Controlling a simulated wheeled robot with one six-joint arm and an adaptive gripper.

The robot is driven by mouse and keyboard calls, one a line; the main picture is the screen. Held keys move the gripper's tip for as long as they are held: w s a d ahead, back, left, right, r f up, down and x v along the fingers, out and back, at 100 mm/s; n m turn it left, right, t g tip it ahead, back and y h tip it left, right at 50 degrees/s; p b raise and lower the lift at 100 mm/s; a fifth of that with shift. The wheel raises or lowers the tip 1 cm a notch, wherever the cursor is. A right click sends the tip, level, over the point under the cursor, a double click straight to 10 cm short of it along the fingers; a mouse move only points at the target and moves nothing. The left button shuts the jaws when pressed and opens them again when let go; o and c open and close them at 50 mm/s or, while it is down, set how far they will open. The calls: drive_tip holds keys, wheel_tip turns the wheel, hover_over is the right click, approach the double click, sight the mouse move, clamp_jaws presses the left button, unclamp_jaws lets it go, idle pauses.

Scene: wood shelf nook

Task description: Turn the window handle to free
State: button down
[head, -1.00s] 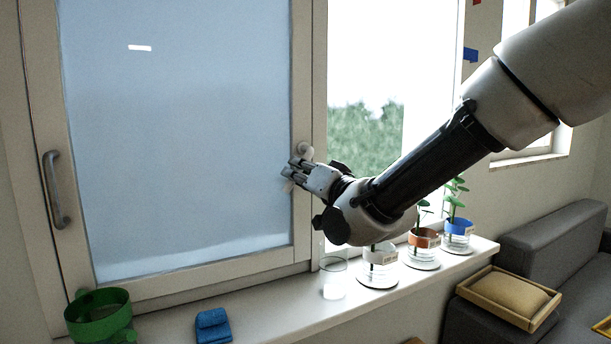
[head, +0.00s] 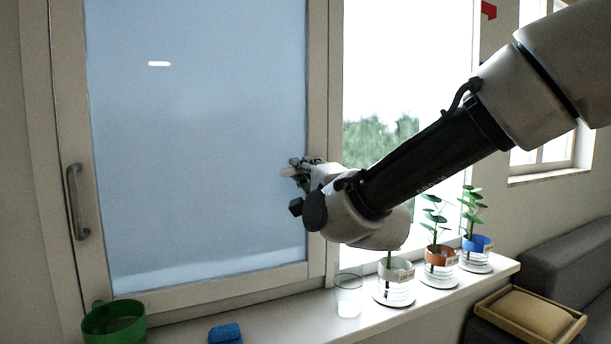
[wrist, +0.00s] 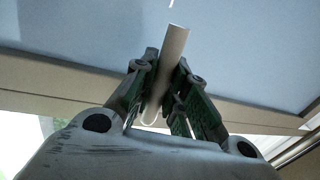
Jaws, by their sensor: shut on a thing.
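The window handle is a pale round lever. In the wrist view the window handle (wrist: 172,55) runs between my two fingers, and its free end sticks out beyond them. In the head view the lever's tip (head: 287,172) shows just left of my gripper (head: 300,168), pointing roughly sideways over the blue-grey pane. My gripper is shut on the lever, in front of the right side of the window sash (head: 317,80). The handle's base is hidden behind my gripper in the head view.
A grey bar handle (head: 77,203) is on the left of the frame. On the sill stand a green pot (head: 112,325), a blue block (head: 225,333), a clear glass (head: 348,295) and several potted plants (head: 438,255) below my arm. A sofa (head: 570,240) is at right.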

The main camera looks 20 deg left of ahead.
drive_tip(key=shift+r+m, duration=0.2)
drive_tip(key=shift+m, duration=0.4)
drive_tip(key=c, duration=1.4)
unclamp_jaws()
drive_tip(key=v, duration=1.2)
